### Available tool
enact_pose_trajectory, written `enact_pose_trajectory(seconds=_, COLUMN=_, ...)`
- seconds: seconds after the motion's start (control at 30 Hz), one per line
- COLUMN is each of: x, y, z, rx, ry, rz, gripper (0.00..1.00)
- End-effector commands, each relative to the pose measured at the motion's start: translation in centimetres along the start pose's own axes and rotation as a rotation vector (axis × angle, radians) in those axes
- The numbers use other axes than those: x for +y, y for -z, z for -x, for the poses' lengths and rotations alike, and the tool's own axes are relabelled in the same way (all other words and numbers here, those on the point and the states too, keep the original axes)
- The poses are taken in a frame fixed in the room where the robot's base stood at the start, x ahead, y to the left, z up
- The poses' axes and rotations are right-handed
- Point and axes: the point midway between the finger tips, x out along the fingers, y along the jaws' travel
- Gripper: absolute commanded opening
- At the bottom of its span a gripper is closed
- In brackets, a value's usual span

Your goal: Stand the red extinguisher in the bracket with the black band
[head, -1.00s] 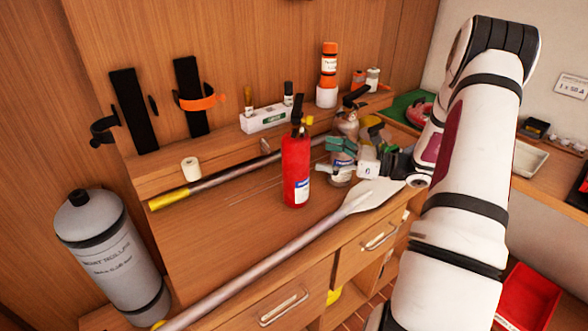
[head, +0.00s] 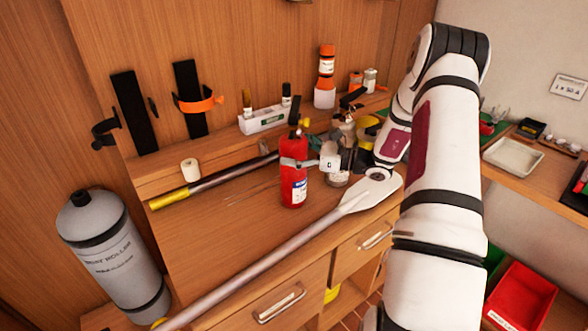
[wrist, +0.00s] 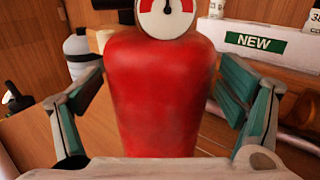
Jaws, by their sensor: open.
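The red extinguisher (head: 293,184) stands upright on the wooden bench top, with a black handle and a white label. My gripper (head: 303,160) is at its upper body, coming from the right. In the wrist view the red body (wrist: 155,100) is between my open fingers (wrist: 157,92), with a visible gap at each side and the gauge above. The bracket with the black band (head: 107,130) is on the wooden back wall at the far left, its band open and empty. Beside it is a bracket with an orange band (head: 198,104), also empty.
A paddle (head: 290,242) lies along the bench front. A yellow-ended pole (head: 215,180) lies behind the extinguisher. A grey cylinder (head: 110,255) stands at left.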

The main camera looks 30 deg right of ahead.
Motion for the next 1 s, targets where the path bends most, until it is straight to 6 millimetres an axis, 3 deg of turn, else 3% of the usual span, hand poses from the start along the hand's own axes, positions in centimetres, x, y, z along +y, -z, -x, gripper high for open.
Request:
enact_pose_trajectory(seconds=0.03, x=0.0, y=0.0, z=0.0, rx=0.000, ry=0.000, rz=0.000, gripper=0.86)
enact_pose_trajectory(seconds=0.07, x=0.0, y=0.0, z=0.0, rx=0.000, ry=0.000, rz=0.000, gripper=0.79)
enact_pose_trajectory(seconds=0.4, x=0.0, y=0.0, z=0.0, rx=0.000, ry=0.000, rz=0.000, gripper=0.03)
enact_pose_trajectory(seconds=0.77, x=-0.1, y=-1.1, z=0.0, rx=-0.007, ry=-0.001, rz=0.005, gripper=0.03)
enact_pose_trajectory(seconds=1.0, x=-0.1, y=-4.4, z=-0.1, rx=-0.007, ry=-0.001, rz=0.009, gripper=0.03)
